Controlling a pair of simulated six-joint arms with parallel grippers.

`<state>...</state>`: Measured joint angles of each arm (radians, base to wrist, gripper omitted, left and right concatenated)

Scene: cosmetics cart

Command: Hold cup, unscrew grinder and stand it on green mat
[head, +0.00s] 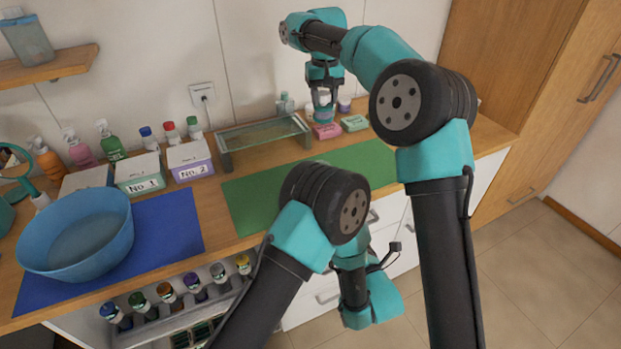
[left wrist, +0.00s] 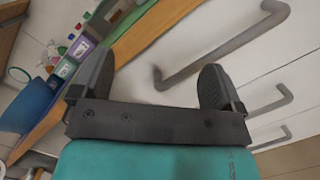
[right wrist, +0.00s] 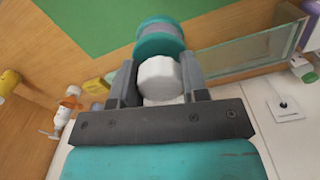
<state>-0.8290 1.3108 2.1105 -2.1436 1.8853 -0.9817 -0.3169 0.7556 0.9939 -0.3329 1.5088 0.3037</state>
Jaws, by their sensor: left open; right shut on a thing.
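My right gripper (head: 325,104) is at the back of the counter, pointing down, and shut on the grinder. In the right wrist view its fingers (right wrist: 157,85) grip the white faceted part of the grinder (right wrist: 158,76). A teal round piece with a grey band (right wrist: 161,38) shows just beyond the white part; I cannot tell whether it is the cup or whether they are joined. The green mat (head: 255,207) lies on the counter front, bare where visible. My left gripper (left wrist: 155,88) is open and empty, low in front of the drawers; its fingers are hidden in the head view.
A glass-topped rack (head: 262,131) stands left of the right gripper. A pink block (head: 327,131) and green block (head: 355,123) lie close to it. Boxes No. 1 (head: 139,173) and No. 2 (head: 190,161), and a blue basin (head: 78,238) on a blue mat (head: 172,228), are at left.

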